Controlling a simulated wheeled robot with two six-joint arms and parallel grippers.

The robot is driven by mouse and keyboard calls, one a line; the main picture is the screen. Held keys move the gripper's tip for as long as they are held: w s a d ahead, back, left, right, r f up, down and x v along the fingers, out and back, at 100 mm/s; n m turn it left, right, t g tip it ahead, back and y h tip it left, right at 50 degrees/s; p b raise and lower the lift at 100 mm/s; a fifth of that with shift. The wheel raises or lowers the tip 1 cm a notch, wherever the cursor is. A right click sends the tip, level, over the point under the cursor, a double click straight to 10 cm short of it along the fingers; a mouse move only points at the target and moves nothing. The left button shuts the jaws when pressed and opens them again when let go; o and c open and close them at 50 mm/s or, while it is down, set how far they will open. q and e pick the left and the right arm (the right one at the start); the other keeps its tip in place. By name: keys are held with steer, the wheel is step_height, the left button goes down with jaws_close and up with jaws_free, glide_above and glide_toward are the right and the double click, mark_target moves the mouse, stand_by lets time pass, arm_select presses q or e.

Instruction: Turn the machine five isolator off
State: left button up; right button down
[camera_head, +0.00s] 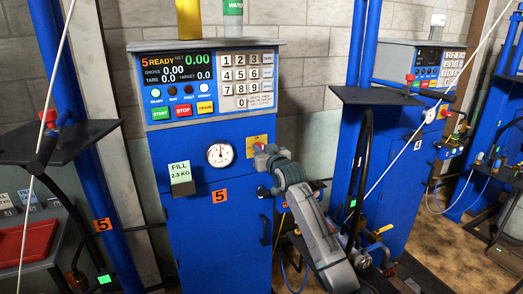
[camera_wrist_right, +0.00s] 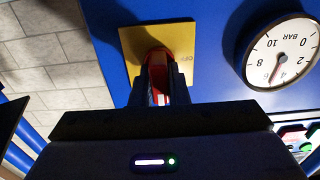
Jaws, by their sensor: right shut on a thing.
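Machine five (camera_head: 205,235) is a blue cabinet with an orange 5 label and a control panel on top. Its isolator is a red handle (camera_wrist_right: 158,60) on a yellow plate (camera_wrist_right: 130,40), on the cabinet's front right of the gauge. In the head view the plate (camera_head: 256,139) shows just above my right gripper (camera_head: 263,155), which covers most of the handle. In the wrist view, my right gripper (camera_wrist_right: 160,85) has its fingers around the red handle, shut on it. Lettering at the plate's edge is partly legible. My left gripper is not in view.
A round pressure gauge (camera_head: 220,154) and a green "FILL 2.3 KG" card (camera_head: 181,178) are left of the isolator. Machine four (camera_head: 390,190) stands to the right, with hoses and a black shelf (camera_head: 372,95) between. A red tray (camera_head: 25,243) is at the lower left.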

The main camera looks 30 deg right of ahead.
steer(key=n, duration=0.4)
steer(key=shift+a+n, duration=0.1)
steer(key=shift+n, duration=0.2)
steer(key=n, duration=0.4)
steer(key=shift+a+f+n, duration=0.15)
steer(key=shift+n, duration=0.15)
steer(key=n, duration=0.4)
steer(key=shift+f+n, duration=0.15)
steer(key=shift+n, duration=0.15)
steer(key=shift+a+f+n, duration=0.1)
steer(key=shift+n, duration=2)
steer(key=c, duration=1.4)
jaws_free()
